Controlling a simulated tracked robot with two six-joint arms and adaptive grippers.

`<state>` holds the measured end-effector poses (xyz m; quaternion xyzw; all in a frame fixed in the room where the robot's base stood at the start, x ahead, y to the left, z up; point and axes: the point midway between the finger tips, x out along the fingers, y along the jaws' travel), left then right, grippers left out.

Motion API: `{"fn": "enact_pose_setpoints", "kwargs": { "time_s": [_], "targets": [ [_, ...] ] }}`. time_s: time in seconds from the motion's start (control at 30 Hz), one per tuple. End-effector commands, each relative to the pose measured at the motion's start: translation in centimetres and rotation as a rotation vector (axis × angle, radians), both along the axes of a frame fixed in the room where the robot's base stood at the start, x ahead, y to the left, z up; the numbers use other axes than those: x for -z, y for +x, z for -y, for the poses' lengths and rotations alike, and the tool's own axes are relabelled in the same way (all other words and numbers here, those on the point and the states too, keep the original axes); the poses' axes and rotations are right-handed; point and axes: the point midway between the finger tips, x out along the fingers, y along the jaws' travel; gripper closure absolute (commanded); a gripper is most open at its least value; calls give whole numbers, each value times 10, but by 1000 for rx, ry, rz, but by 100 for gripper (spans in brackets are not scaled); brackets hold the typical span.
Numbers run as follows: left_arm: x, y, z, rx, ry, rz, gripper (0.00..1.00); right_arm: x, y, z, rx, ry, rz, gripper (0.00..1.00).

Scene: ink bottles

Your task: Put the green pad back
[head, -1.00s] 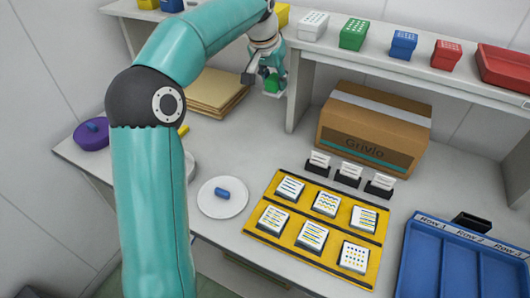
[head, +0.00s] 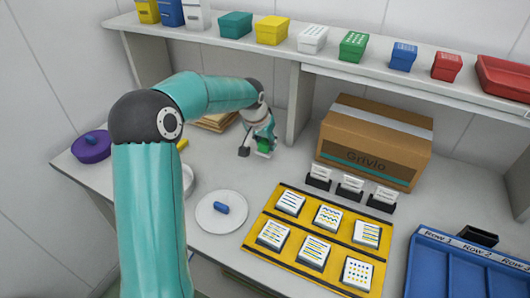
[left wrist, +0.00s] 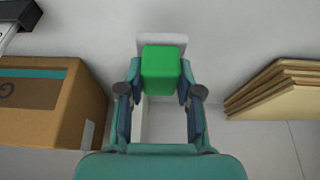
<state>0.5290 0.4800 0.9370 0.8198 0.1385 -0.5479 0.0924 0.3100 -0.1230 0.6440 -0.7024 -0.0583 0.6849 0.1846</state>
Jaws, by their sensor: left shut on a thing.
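The green pad (head: 264,144) is a small bright green block, held up in front of the shelf's divider. It also shows in the left wrist view (left wrist: 161,70), between the two fingers, with a pale grey piece just behind it. My left gripper (head: 262,149) is shut on the green pad, over the back part of the table. In the left wrist view my left gripper (left wrist: 160,84) has a finger against each side of it. Whether the pad touches the table I cannot tell. My right gripper is not in view.
A cardboard box (head: 372,150) stands right of the left gripper, with brown folders (head: 215,123) to its left. A yellow tray (head: 283,249) of printed pads, a white plate (head: 221,224) and a blue tray (head: 440,270) lie in front. Coloured boxes, including a green box (head: 353,46), line the shelf.

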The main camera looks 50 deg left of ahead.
Motion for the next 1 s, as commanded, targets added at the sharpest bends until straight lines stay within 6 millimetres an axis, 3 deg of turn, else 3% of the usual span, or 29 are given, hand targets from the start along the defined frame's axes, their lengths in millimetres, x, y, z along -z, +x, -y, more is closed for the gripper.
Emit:
{"fn": "enact_pose_setpoints", "kwargs": {
  "time_s": [0.37,0.73,0.77,0.8,0.9,1.0],
  "targets": [
    [42,-1,0,-1,-1,-2,93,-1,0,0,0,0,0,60],
    [47,-1,0,-1,0,0,93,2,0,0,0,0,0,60],
    [46,-1,0,-1,0,0,62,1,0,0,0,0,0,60],
    [45,-1,0,-1,0,0,56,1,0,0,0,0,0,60],
    [46,-1,0,-1,0,0,41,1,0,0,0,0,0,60],
    [46,-1,0,-1,0,0,41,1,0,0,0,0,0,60]
  ]
}}
